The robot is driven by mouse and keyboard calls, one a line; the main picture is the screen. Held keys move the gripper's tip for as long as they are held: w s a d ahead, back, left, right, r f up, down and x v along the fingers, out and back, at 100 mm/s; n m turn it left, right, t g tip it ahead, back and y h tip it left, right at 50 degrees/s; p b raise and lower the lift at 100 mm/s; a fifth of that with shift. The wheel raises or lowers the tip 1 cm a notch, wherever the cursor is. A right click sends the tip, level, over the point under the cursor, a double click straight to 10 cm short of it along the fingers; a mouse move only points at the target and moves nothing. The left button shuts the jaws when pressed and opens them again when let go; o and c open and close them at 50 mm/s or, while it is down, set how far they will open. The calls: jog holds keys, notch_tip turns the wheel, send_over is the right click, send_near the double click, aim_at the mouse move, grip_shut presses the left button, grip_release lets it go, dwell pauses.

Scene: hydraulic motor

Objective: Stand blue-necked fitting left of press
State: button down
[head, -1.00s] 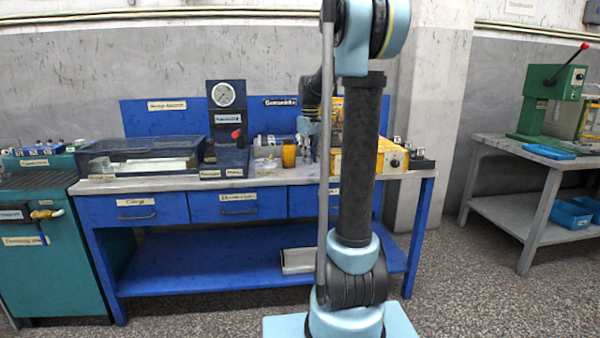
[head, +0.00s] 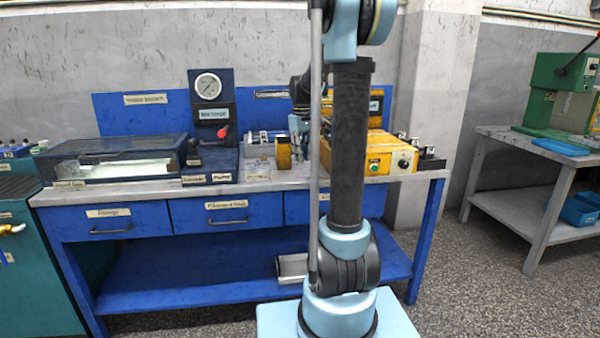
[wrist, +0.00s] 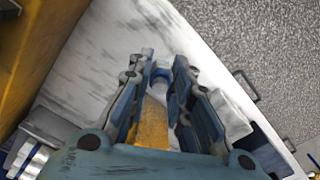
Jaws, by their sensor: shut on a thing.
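My gripper (wrist: 163,82) points down over the pale worktop and is shut on the blue-necked fitting (wrist: 160,74). In the head view my gripper (head: 299,148) is small and partly hidden behind my arm, above the blue bench near an amber container (head: 283,153). The green press (head: 558,92), with a lever, stands on the grey table (head: 492,150) at the right, far from my gripper.
On the blue bench (head: 250,185) stand a gauge unit (head: 210,100), a clear-lidded tank (head: 110,160) and a yellow control box (head: 385,160). A blue tray (head: 560,146) lies in front of the press. Floor (head: 450,270) between bench and grey table is open.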

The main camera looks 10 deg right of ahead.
aim_at(301, 176)
jog(key=shift+a+f, duration=0.1)
jog(key=shift+f, duration=3)
jog(key=c, duration=1.5)
grip_release()
jog(key=shift+o, duration=0.2)
